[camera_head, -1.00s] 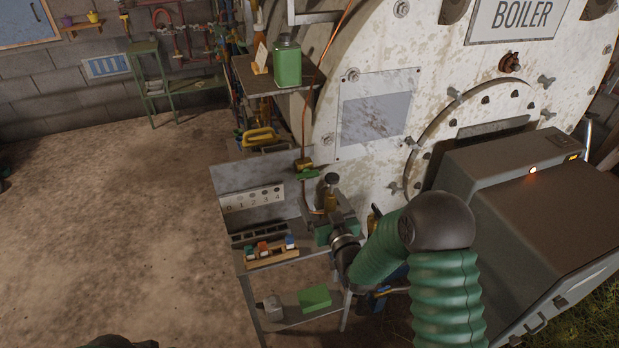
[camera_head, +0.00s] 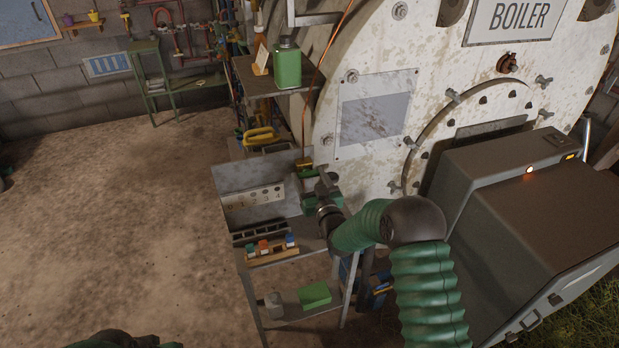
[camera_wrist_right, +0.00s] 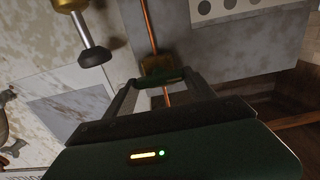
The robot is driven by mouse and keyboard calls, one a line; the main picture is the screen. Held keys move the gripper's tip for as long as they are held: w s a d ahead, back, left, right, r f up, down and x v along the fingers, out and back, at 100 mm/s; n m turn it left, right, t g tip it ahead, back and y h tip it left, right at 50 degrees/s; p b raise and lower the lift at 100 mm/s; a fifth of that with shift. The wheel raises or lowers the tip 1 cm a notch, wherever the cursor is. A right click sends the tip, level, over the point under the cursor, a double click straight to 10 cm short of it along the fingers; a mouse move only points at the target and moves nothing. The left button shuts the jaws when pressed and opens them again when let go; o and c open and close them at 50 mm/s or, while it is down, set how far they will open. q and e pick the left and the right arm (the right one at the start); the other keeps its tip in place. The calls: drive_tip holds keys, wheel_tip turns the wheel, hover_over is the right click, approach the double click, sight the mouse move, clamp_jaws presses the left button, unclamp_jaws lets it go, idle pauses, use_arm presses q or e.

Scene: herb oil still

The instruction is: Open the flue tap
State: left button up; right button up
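The flue tap appears to be the small brass valve (camera_wrist_right: 158,66) with a green handle (camera_wrist_right: 160,78) on a thin copper pipe, in the right wrist view. In the head view its brass body (camera_head: 304,163) shows beside the boiler; my gripper hides the handle. My right gripper (camera_wrist_right: 160,80) is open, its two fingertips at either end of the green handle. I cannot tell whether they touch it. In the head view my right gripper (camera_head: 322,187) is at the tap, above the small metal stand. My left gripper does not show; only a dark part of my left arm is at the bottom edge.
A black-knobbed brass fitting (camera_wrist_right: 92,48) is close by the fingers. The white boiler (camera_head: 375,110) stands behind; a grey cabinet (camera_head: 540,220) is at the right. A numbered panel (camera_head: 253,196) and small bottles (camera_head: 265,245) are on the stand. Open floor lies left.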

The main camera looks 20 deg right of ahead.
drive_tip(key=c, duration=0.7)
drive_tip(key=shift+o, duration=0.2)
drive_tip(key=shift+f, duration=0.1)
drive_tip(key=m+b, duration=0.3)
drive_tip(key=shift+d+f, duration=0.1)
drive_tip(key=shift+d, duration=0.05)
drive_tip(key=m+b, duration=0.3)
drive_tip(key=m, duration=0.4)
drive_tip(key=m+b, duration=0.4)
drive_tip(key=m, duration=0.4)
drive_tip(key=shift+d+f, duration=0.15)
drive_tip(key=shift+f, duration=0.05)
drive_tip(key=shift+m, duration=0.3)
